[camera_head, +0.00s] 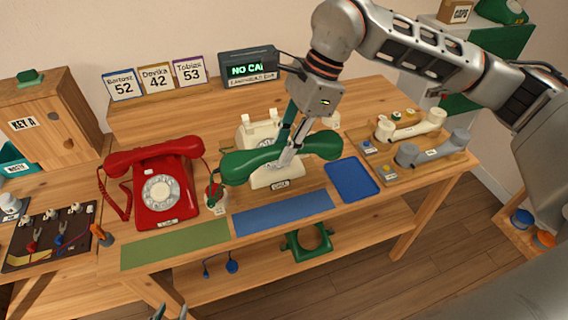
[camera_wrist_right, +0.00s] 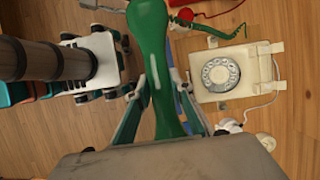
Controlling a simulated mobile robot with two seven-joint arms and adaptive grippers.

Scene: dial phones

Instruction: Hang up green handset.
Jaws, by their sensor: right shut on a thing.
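My right gripper (camera_head: 288,156) is shut on the green handset (camera_head: 240,165) near its middle. The handset is held in the air, lying roughly left to right, in front of and over the cream dial phone (camera_head: 262,180). It hides much of that phone in the head view. In the right wrist view, the handset (camera_wrist_right: 150,45) runs between the fingers, and the cream phone (camera_wrist_right: 222,97) shows its dial and empty-looking cradle to the right. A green coiled cord (camera_wrist_right: 215,27) leads off the handset. My left gripper (camera_head: 170,313) barely shows at the bottom edge, its tips apart.
A red phone (camera_head: 165,190) with its handset on it stands left. Green (camera_head: 175,245) and blue (camera_head: 285,213) mats lie in front. A blue tray (camera_head: 352,180) and a board with pale (camera_head: 412,124) and grey (camera_head: 433,147) handsets lie right. A display (camera_head: 250,68) stands behind.

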